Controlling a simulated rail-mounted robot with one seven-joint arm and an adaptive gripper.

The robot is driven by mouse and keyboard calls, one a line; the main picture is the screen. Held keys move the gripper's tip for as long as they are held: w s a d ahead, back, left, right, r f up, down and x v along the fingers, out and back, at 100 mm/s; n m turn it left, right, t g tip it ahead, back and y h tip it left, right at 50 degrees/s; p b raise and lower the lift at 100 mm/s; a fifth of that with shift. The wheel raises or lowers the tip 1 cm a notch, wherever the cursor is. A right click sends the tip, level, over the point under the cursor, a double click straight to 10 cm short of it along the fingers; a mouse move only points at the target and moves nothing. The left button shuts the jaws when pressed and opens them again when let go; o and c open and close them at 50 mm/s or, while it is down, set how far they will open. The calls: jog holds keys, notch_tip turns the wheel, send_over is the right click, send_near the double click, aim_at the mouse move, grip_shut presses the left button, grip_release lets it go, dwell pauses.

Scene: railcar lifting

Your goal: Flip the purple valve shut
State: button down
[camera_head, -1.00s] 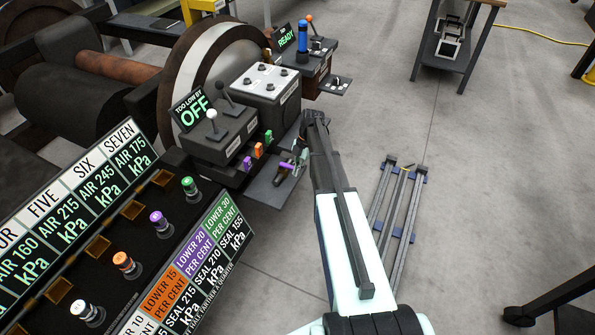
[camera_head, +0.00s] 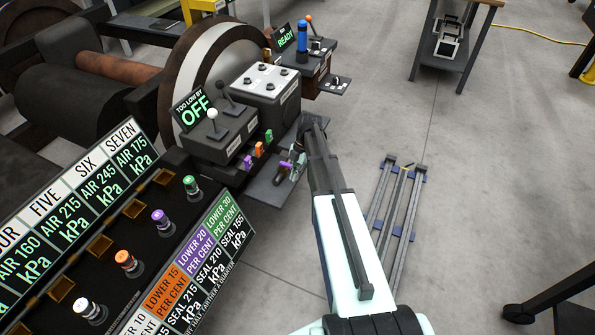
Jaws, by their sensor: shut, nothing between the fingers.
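A small purple lever (camera_head: 247,162) is on the front of the dark control box, below an orange lever (camera_head: 259,149) and a green lever (camera_head: 268,136). Another small purple piece (camera_head: 285,164) shows on a low grey shelf beside my arm; which of the two is the purple valve I cannot tell for sure. My gripper (camera_head: 297,171) is small and partly hidden by my arm. It is shut and empty, over the shelf close to the right of that purple piece. Whether they touch is not clear.
A sloped label board (camera_head: 70,205) and knobs in white, orange, purple (camera_head: 161,219) and green fill the lower left. A rail frame (camera_head: 397,205) lies on the floor at right. Open floor surrounds it.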

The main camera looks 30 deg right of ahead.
jog(key=a+v, duration=0.1)
jog(key=v, duration=0.8)
jog(key=shift+w+r, duration=0.45)
jog(key=shift+r, duration=0.05)
jog(key=s+a+f+m+h+p, duration=0.1)
jog(key=s+a+f+m, duration=0.2)
jog(key=s+f+m, duration=0.35)
jog(key=s+a+f+m+g+p, duration=0.1)
jog(key=s+a+f+m, duration=0.2)
jog(key=s+f+m, duration=0.3)
jog(key=s+a+f+m+h+p, duration=0.1)
jog(key=s+a+f+m, duration=0.3)
jog(key=s+m, duration=0.35)
jog(key=s+a+f+g+p, duration=0.1)
jog(key=s+a, duration=0.2)
jog(key=s, duration=0.6)
jog(key=s+a+f+m+g+h+p, duration=0.1)
jog(key=s+a+f+g+p, duration=0.1)
jog(key=s, duration=0.8)
jog(key=s+a+f+g+p, duration=0.1)
jog(key=s+a, duration=0.3)
jog(key=s, duration=0.6)
jog(key=shift+s+a+f+m+g+h+p, duration=0.2)
jog(key=shift+f+m+g+h+p, duration=0.15)
jog(key=shift+p, duration=0.2)
